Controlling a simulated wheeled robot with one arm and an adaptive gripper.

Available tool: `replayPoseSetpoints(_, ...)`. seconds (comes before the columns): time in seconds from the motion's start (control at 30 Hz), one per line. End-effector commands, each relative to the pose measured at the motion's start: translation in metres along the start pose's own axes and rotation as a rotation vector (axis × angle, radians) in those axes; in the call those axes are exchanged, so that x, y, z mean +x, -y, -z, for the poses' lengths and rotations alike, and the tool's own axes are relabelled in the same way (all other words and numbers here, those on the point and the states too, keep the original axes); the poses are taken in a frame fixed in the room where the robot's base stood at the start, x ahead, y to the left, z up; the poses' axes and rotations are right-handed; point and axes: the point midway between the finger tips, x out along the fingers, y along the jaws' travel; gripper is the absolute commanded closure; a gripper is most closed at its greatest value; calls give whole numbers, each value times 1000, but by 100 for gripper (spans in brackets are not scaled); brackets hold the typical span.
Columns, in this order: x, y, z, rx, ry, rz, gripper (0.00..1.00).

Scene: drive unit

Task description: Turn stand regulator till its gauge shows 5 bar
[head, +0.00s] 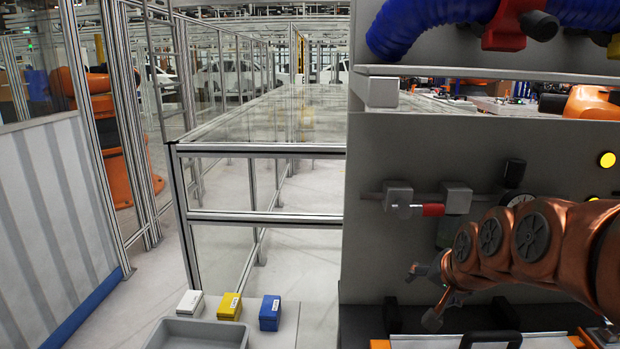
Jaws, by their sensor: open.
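On the grey panel of the stand (400,150) is an air line with two grey blocks (457,197) and a red handle-like part (433,210). A black knob-like part (515,173) sits to their right. I cannot tell for sure which part is the regulator. A round white gauge (520,201) lies just below the black part, mostly hidden behind my copper-coloured arm; its reading is not legible. My gripper (424,296) is open, below and left of the gauge, in front of the panel's lower part. It appears empty and apart from the fittings.
Yellow round buttons (607,159) are at the panel's right. A shelf (480,71) with blue hoses (430,25) overhangs above. White, yellow (229,306) and blue boxes stand by a grey tray (198,334) at lower left. Glass-fenced frames stand behind; floor at left is clear.

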Motion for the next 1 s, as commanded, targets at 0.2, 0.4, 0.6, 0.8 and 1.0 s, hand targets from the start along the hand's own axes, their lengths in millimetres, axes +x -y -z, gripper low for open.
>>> replayPoseSetpoints(0.2,-26,-39,-126,-257,292,-135,27)
replayPoseSetpoints(0.4,-65,-91,-220,-451,558,-236,27)
replayPoseSetpoints(0.6,-97,-127,-272,-551,734,-288,27)
replayPoseSetpoints(0.8,-106,-134,-283,-574,773,-296,27)
replayPoseSetpoints(1.0,-105,-134,-282,-573,772,-296,27)
